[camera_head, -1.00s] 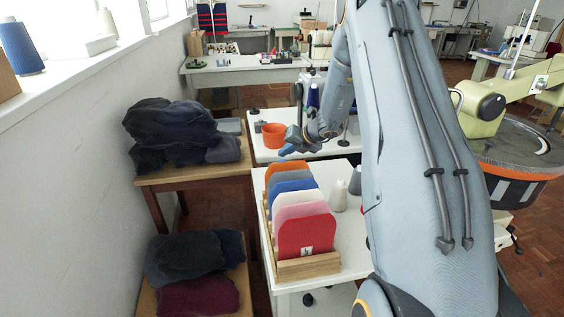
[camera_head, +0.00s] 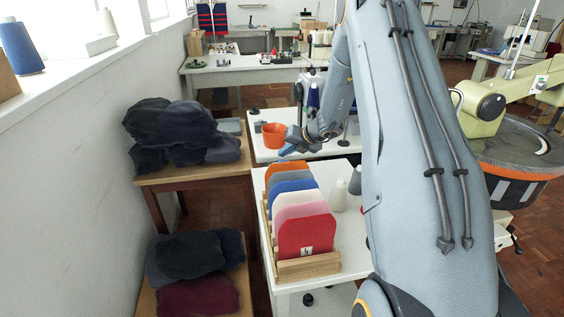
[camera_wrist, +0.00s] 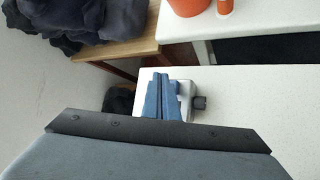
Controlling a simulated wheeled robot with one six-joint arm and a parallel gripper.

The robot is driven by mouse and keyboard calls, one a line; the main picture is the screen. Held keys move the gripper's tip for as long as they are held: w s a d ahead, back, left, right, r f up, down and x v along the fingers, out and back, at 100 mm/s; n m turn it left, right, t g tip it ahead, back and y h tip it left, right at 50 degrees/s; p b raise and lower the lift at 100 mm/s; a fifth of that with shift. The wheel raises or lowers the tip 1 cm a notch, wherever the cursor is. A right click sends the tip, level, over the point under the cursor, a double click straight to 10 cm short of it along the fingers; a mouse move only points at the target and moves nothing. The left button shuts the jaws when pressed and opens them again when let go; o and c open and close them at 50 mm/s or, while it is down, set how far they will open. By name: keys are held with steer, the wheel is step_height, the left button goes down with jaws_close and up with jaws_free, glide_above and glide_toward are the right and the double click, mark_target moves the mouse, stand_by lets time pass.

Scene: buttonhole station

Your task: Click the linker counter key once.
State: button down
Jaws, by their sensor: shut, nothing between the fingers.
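My gripper (camera_wrist: 162,82) is shut and empty, its blue fingers together in the wrist view. In the head view my gripper (camera_head: 287,151) is low over the white tables, just beyond the colored panels. In the wrist view a small pale box (camera_wrist: 183,88) lies under and beside the fingers, near the edge of the white table. A small dark tab (camera_wrist: 200,103) sticks out of its right side; it may be the counter key, but I cannot tell for sure. The fingers cover part of the box. Whether they touch it is not clear.
An orange cup (camera_head: 274,134) stands on the far white table (camera_head: 262,153). A wooden rack (camera_head: 309,266) of colored panels stands on the near white table, with yarn cones (camera_head: 340,195) beside it. Dark folded garments (camera_head: 180,131) lie on a wooden table at left.

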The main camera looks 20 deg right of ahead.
steer(key=shift+f, duration=0.15)
steer(key=shift+f+b, duration=0.3)
steer(key=shift+f+b, duration=0.4)
steer(key=shift+f, duration=0.15)
stand_by(0.8)
stand_by(0.4)
steer(key=shift+r+p, duration=0.8)
steer(key=shift+r, duration=0.2)
steer(key=shift+r, duration=0.1)
steer(key=shift+r+p, duration=2.05)
steer(key=shift+r, duration=0.35)
steer(key=shift+r, duration=0.1)
